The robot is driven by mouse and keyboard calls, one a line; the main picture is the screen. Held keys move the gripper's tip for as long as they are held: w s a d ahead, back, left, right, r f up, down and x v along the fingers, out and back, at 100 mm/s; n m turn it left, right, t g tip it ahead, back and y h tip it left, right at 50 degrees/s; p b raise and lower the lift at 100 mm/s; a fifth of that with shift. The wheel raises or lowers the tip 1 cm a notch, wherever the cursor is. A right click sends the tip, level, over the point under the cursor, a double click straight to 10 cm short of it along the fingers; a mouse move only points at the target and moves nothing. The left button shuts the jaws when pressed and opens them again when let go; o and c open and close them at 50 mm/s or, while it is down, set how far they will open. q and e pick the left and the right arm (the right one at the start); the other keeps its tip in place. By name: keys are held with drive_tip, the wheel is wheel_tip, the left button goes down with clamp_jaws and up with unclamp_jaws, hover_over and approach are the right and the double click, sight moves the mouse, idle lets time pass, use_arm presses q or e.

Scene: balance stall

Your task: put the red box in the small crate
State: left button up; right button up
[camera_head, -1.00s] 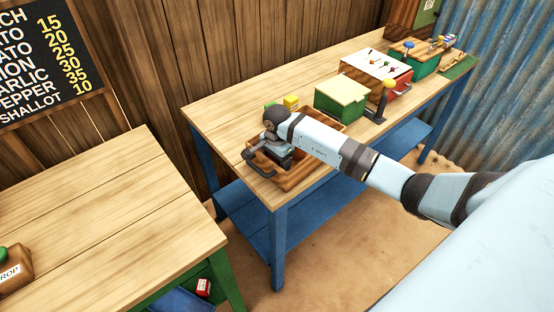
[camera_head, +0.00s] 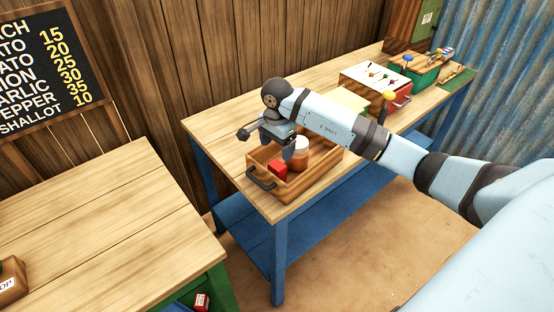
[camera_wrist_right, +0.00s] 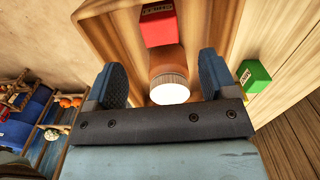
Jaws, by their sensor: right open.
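A red box (camera_head: 278,168) with a dark label lies inside the small wooden crate (camera_head: 314,183), near the end with the dark handle. It also shows in the right wrist view (camera_wrist_right: 158,24), at the top. A jar with a white lid (camera_head: 301,146) stands beside it in the crate and shows in the wrist view (camera_wrist_right: 169,88). My right gripper (camera_head: 284,146) is above the crate. In the wrist view its two fingers (camera_wrist_right: 161,85) are apart, with nothing held between them; the red box lies beyond the tips. My left gripper is not in view.
A green box (camera_wrist_right: 254,76) lies on the tabletop beside the crate. Another small red box (camera_head: 201,301) is low under the near table (camera_head: 100,220), which is mostly clear.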

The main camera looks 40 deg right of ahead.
drive_tip(key=shift+r, duration=0.45)
drive_tip(key=s+a+f+m+t+y, duration=0.1)
drive_tip(key=s+a+m+t+y, duration=0.2)
drive_tip(key=s+a+m+y, duration=0.55)
drive_tip(key=s+a+f+m+t+y, duration=0.2)
drive_tip(key=s+a+m+t+y, duration=0.15)
drive_tip(key=a+m+y, duration=0.95)
drive_tip(key=s+d+f+m+t+h, duration=0.2)
drive_tip(key=s+f+m+h, duration=0.5)
drive_tip(key=m, duration=0.8)
drive_tip(key=s+d+f+m+t+h, duration=0.2)
drive_tip(key=s+f+m+h, duration=0.6)
drive_tip(key=m, duration=0.8)
wheel_tip(320, 180, down, 3)
drive_tip(key=h, duration=0.3)
drive_tip(key=shift+d+r+m+t, duration=0.1)
drive_tip(key=shift+r+m+t, duration=0.1)
drive_tip(key=shift+m+t, duration=0.05)
